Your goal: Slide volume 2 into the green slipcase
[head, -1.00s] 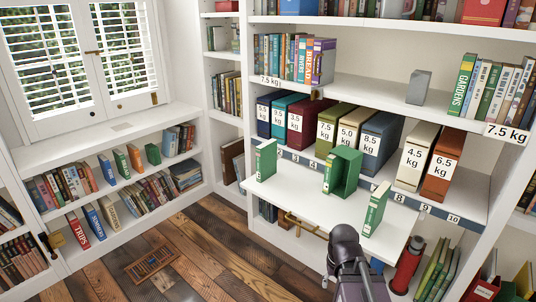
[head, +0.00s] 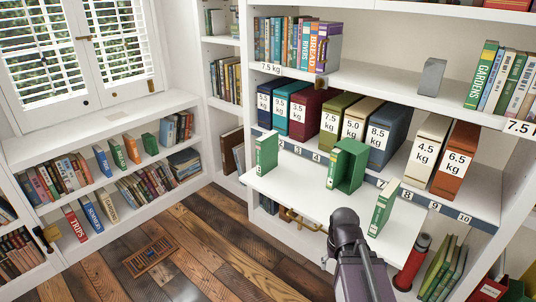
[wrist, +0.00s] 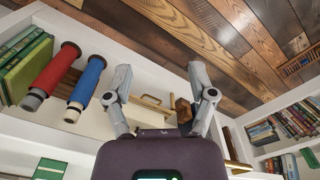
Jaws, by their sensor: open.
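Three green items stand on the white pull-out shelf (head: 300,192) in the head view. A green book (head: 266,155) with a pale spine label is at its left end. The open-sided green slipcase (head: 351,168) is in the middle, with a narrow green volume (head: 334,166) at its left side; I cannot tell whether this is inside it. Another green book (head: 383,208) stands at the right end. The volume numbers are too small to read. My gripper (wrist: 160,72) is open and empty in the wrist view, apart from all these books; its fingers are not clear in the head view.
Weight-labelled binders, including a blue one (head: 384,140), line the shelf behind. A grey block (head: 432,78) stands above. A brass rail (head: 303,220) shows below the pull-out shelf. Red (wrist: 50,78) and blue (wrist: 87,84) cylinders show in the wrist view. The plank floor (head: 205,250) is open at left.

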